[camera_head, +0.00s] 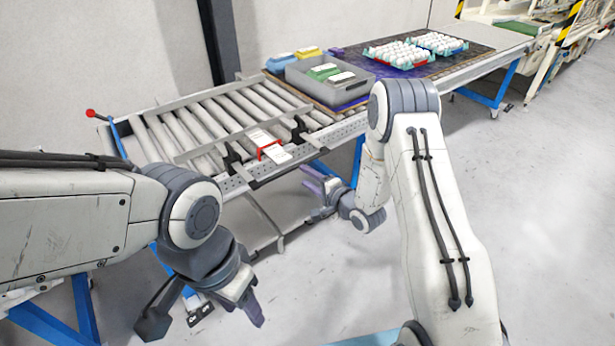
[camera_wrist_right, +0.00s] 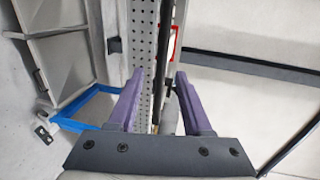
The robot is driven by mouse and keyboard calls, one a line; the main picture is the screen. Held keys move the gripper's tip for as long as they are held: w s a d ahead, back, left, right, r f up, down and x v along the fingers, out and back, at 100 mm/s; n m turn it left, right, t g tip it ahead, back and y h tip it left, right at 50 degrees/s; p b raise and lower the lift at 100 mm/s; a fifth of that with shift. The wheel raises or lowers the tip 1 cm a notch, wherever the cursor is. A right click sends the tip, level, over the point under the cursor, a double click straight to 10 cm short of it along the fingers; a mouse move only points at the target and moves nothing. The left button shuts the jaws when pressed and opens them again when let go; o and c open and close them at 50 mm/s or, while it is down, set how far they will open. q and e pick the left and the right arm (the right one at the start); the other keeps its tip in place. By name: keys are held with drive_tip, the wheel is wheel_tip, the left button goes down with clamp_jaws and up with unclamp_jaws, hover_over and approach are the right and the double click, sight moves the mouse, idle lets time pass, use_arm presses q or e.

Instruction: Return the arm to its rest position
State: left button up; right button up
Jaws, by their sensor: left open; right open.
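My left arm comes in from the left in the head view. Its gripper (camera_head: 225,308) hangs low over the floor in front of the conveyor and is empty. My right arm reaches down from the right side. Its gripper (camera_head: 312,192) is beside the front edge of the roller conveyor (camera_head: 215,122), below the rail, and holds nothing. In the right wrist view the two purple fingers of the right gripper (camera_wrist_right: 153,95) are spread apart. Behind the gap between them show the perforated conveyor rail (camera_wrist_right: 148,60) and part of a red frame (camera_wrist_right: 177,30).
A grey crate (camera_head: 345,90) with green packs stands at the conveyor's right end. Two egg trays (camera_head: 400,62) full of white eggs sit on the dark mat (camera_head: 470,55) beyond. The floor at right is clear.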

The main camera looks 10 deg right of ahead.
drive_tip(key=s+a+r+n+g+h+p, duration=0.35)
drive_tip(key=s+a+r+n+g, duration=0.25)
drive_tip(key=s+a+r+n, duration=0.4)
drive_tip(key=s+r+n+g, duration=0.2)
drive_tip(key=s+n, duration=0.1)
drive_tip(key=s, duration=0.6)
drive_tip(key=s+d+r+n+g+h+p, duration=0.1)
drive_tip(key=s+r+n+g, duration=0.2)
drive_tip(key=s, duration=0.7)
drive_tip(key=s+d+r+n+g+h, duration=0.1)
drive_tip(key=s+r+n+g, duration=0.1)
drive_tip(key=s, duration=0.8)
drive_tip(key=shift+s+r+n+g, duration=0.25)
drive_tip(key=shift+r+n+g, duration=0.15)
drive_tip(key=shift+r+n, duration=0.45)
drive_tip(key=shift+f+h, duration=0.15)
drive_tip(key=shift+h, duration=0.1)
